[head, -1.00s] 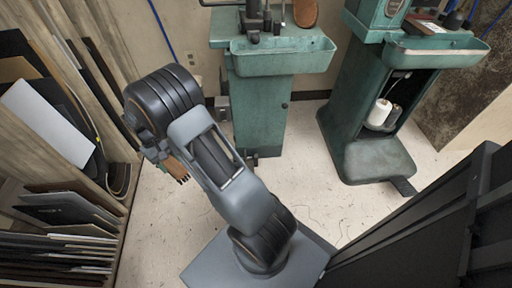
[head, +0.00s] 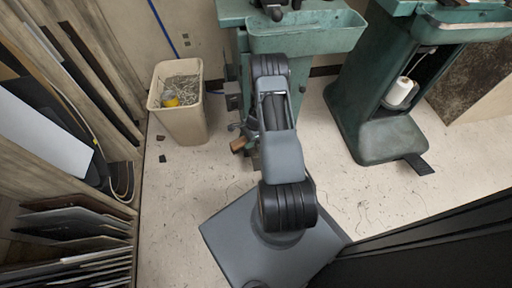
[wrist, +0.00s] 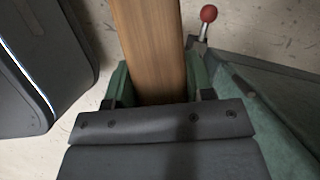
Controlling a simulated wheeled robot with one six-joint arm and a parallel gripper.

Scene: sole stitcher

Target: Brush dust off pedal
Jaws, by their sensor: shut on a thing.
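My gripper (wrist: 159,84) is shut on a brush, whose wooden body (wrist: 150,40) runs up out of the jaws in the wrist view. The brush's bristles do not show there. In the head view a small brown part of the brush (head: 238,145) shows left of my arm, low beside the left green machine (head: 306,88). My arm hides much of that machine's base, and I cannot make out a pedal there. A dark pedal (head: 418,163) sticks out from the base of the right green machine (head: 365,100). Dust on it cannot be made out.
A tan bin (head: 180,120) of scraps stands left of my arm. A red-knobbed lever (wrist: 208,14) and green machine surface (wrist: 275,100) are close right of the brush. Racks of sheets (head: 75,225) line the left. Floor between the machines is clear.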

